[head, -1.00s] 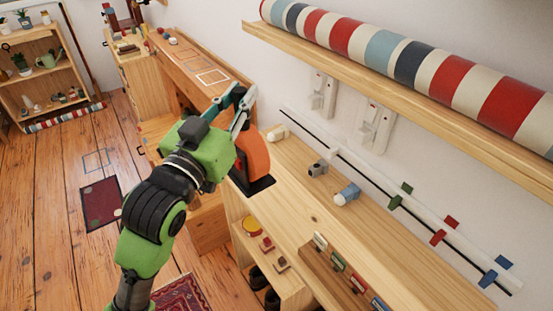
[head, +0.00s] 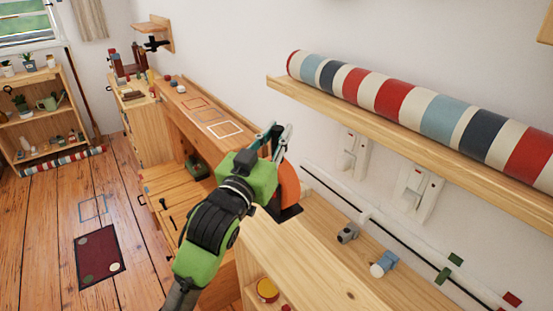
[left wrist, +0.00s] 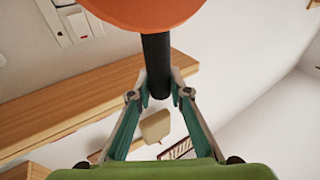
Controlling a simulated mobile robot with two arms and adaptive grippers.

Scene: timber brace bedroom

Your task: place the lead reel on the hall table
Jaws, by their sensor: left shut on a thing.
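The lead reel (head: 289,182) shows as an orange disc with a black base, at the far left end of a pale wooden table top (head: 262,241). I cannot tell whether the base touches the wood or hangs just above it. My left gripper (head: 275,140) is shut on the reel, and its green body hides part of the disc. In the left wrist view, the fingertips (left wrist: 159,88) close around the reel's black stem (left wrist: 156,60) below the orange disc (left wrist: 148,8). I cannot be sure which wooden surface is the hall table. My right gripper is not in view.
A grey fitting (head: 348,233) and a blue-and-white one (head: 383,264) stand along the pale top. A wall shelf (head: 400,130) with a striped roll (head: 400,103) overhangs it. Beyond is a bench with a white square outline (head: 224,130). A dark red mat (head: 99,257) lies on the floor.

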